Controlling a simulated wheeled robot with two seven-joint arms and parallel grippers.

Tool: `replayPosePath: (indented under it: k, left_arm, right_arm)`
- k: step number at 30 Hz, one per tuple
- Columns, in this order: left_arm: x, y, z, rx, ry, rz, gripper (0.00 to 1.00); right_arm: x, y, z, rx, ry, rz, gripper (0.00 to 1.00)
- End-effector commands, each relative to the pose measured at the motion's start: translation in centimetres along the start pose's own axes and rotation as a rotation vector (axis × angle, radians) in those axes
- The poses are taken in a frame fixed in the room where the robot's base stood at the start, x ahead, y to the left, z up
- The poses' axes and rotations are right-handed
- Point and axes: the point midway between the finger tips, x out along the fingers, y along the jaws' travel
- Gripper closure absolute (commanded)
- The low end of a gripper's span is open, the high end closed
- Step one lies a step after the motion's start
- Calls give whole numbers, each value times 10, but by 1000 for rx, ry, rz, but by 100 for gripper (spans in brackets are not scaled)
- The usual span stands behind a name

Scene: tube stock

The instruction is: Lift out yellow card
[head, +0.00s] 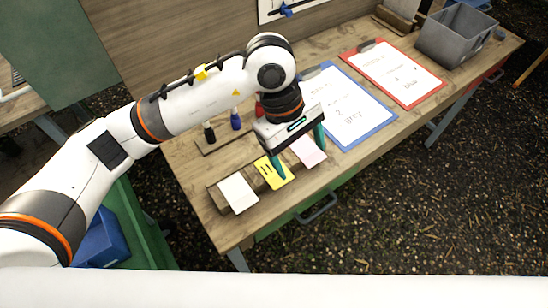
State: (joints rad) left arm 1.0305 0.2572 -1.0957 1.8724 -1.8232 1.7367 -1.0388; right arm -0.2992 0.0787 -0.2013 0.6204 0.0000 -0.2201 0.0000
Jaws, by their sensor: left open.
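The yellow card (271,173) with dark marks stands in a wooden holder (218,199) near the front edge of the table. A white card (238,194) is on its left and a pale pink card (308,151) on its right. My left gripper (299,156) is open above the holder, with one green finger over the yellow card's right part and the other beyond the pink card's upper right. I cannot tell whether a finger touches a card. My right gripper is not in view.
Blue (378,122) and red (436,90) clipboards with papers lie to the right on the table. A grey bin (455,36) stands at the far right. Markers (236,121) stand in a wooden rack behind the cards. A board rises at the back.

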Motion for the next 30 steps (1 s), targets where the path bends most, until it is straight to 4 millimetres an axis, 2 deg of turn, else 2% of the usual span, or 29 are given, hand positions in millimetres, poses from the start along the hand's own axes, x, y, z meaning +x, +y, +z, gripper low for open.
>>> replayPosePath:
  k: [1, 3, 8, 16, 25, 30]
  left_arm:
    - [-6, 4, 19, 13, -98, 41, 20]
    - [-13, 9, 37, 23, -193, 88, 20]
    - [-16, 16, 56, 26, -285, 142, 20]
    - [27, 22, 68, 25, -284, 145, 20]
    - [50, 25, 75, 25, -283, 144, 20]
    - [75, 28, 83, 24, -282, 144, 20]
  right_arm:
    - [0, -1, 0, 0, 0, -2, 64]
    - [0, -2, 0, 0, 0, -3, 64]
    - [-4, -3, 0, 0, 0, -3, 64]
    - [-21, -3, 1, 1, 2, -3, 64]
    - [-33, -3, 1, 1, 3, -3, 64]
    - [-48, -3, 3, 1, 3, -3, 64]
